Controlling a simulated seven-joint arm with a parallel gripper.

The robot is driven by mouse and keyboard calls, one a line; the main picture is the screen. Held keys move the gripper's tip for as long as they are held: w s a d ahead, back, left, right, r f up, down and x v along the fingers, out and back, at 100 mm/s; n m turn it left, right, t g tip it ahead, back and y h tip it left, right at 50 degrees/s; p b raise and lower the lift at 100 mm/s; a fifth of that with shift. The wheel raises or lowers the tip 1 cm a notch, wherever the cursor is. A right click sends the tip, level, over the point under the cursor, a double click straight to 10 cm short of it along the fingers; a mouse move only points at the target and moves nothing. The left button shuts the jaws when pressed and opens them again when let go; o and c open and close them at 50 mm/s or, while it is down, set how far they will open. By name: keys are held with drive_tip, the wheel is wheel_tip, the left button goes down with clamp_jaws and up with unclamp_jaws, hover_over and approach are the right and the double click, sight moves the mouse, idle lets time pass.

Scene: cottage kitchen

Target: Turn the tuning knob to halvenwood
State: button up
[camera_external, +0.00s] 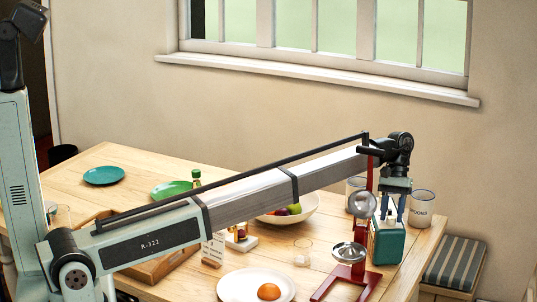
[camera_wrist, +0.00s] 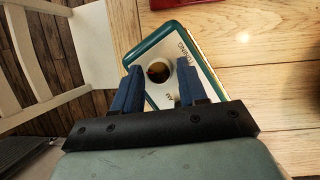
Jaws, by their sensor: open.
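A teal radio (camera_external: 387,245) stands near the right end of the wooden table. In the wrist view its cream top panel (camera_wrist: 192,52) has a teal rim and the lettering "TUNING". A round dark knob (camera_wrist: 157,73) with a small reddish mark sits on this panel. My gripper (camera_external: 392,208) is over the radio and points down. In the wrist view its two blue fingers (camera_wrist: 159,84) are open, one on each side of the knob, with visible gaps. I cannot tell whether the fingertips reach down to the knob's height. No station name such as halvenwood is readable; the fingers cover part of the panel.
A red stand with metal pans (camera_external: 343,283) is just left of the radio. A plate with an orange item (camera_external: 256,287) and a fruit bowl (camera_external: 290,211) are further left. A striped-cushion seat (camera_external: 456,262) is beyond the table's right edge.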

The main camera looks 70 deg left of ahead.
drive_tip(key=shift+w+a+r, duration=0.15)
drive_tip(key=shift+a+r, duration=0.05)
drive_tip(key=shift+r, duration=0.35)
drive_tip(key=r, duration=0.1)
drive_tip(key=w+a+r, duration=0.1)
drive_tip(key=a+r, duration=0.1)
drive_tip(key=shift+w+a+r, duration=0.15)
drive_tip(key=shift+w+r, duration=0.2)
drive_tip(key=w+a, duration=0.5)
drive_tip(key=a, duration=0.3)
drive_tip(key=shift+w+a+f, duration=0.15)
drive_tip(key=shift+w+a, duration=0.25)
